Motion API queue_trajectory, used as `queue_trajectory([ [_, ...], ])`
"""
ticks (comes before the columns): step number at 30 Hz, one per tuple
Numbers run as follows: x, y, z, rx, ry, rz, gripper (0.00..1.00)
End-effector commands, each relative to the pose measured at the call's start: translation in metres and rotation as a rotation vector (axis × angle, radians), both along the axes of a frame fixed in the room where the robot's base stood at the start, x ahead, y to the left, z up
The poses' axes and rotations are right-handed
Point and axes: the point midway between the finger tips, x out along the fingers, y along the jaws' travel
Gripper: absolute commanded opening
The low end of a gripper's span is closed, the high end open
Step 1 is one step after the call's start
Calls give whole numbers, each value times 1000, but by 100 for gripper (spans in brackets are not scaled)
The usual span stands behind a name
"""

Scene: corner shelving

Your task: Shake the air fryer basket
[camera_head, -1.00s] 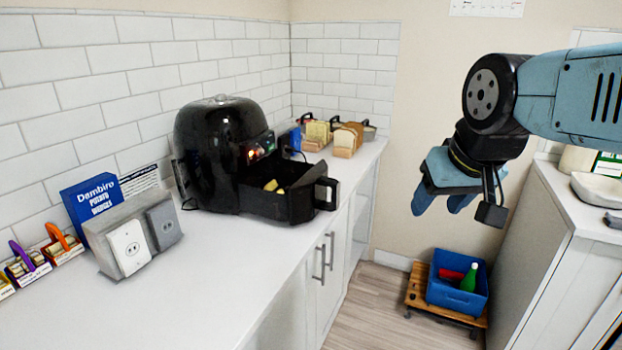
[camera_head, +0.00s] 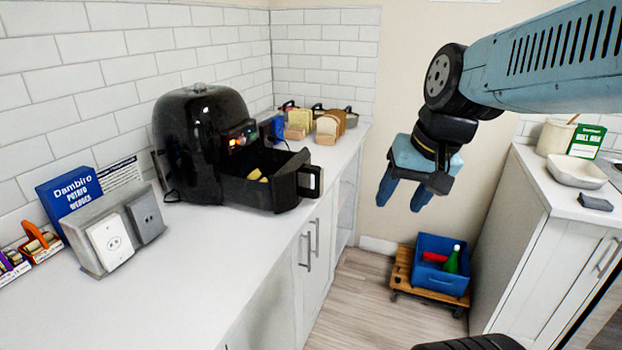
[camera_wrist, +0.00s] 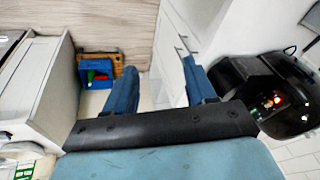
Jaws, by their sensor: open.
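The black air fryer (camera_head: 190,145) stands on the left counter against the tiled wall. Its basket (camera_head: 262,190) is pulled out to the right, with a few yellow pieces inside and its black handle (camera_head: 311,181) facing the aisle. The fryer also shows at the right of the wrist view (camera_wrist: 292,100). My gripper (camera_head: 401,203) hangs fingers down in the air over the aisle, right of the basket handle and apart from it. Its two blue fingers (camera_wrist: 161,85) are spread and nothing is between them.
A blue potato wedges box (camera_head: 70,198) and a grey outlet block (camera_head: 115,232) stand on the counter left of the fryer. Bread racks (camera_head: 325,128) stand behind it. A blue crate (camera_head: 436,275) sits on a wooden trolley on the floor. A white cabinet (camera_head: 530,240) stands at right.

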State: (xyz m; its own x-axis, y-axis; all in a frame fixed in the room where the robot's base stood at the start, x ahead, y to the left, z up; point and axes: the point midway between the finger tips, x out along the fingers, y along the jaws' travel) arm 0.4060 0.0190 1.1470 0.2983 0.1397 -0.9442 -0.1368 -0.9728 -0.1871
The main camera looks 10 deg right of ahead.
Motion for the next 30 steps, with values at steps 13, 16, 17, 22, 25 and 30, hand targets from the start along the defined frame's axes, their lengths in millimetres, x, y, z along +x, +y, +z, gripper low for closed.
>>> queue_trajectory([
  [13, 45, 39, -44, 467, 423, -309, 55],
  [16, 59, 45, -51, 574, 508, -382, 55],
  [17, 64, 47, -52, 608, 531, -405, 55],
  [22, 92, 52, -62, 795, 662, -533, 55],
  [25, 111, 51, -68, 907, 732, -609, 55],
  [30, 146, 45, -79, 1102, 839, -740, 55],
])
